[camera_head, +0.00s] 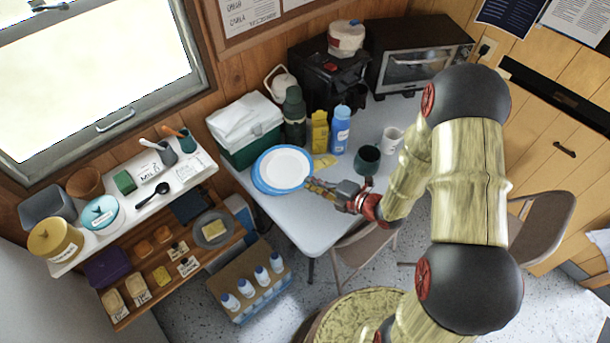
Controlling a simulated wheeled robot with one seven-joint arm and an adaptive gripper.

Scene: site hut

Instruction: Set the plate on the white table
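A round white plate with a blue rim (284,165) is over the left end of the white table (300,225). More blue shows under its left edge, possibly a second plate. I cannot tell whether the plate rests flat or is slightly raised. My gripper (311,185) is at the plate's right edge, with its fingertips at or touching the rim. The fingers are too small in view to show whether they are open or closed on it.
A green cooler (247,133), flask (294,115), yellow bottle (319,132) and blue bottle (340,130) stand behind the plate. A dark cup (367,160) and white mug (392,140) stand right. A chair (362,250) is at the front edge. A loaded shelf (150,208) is left.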

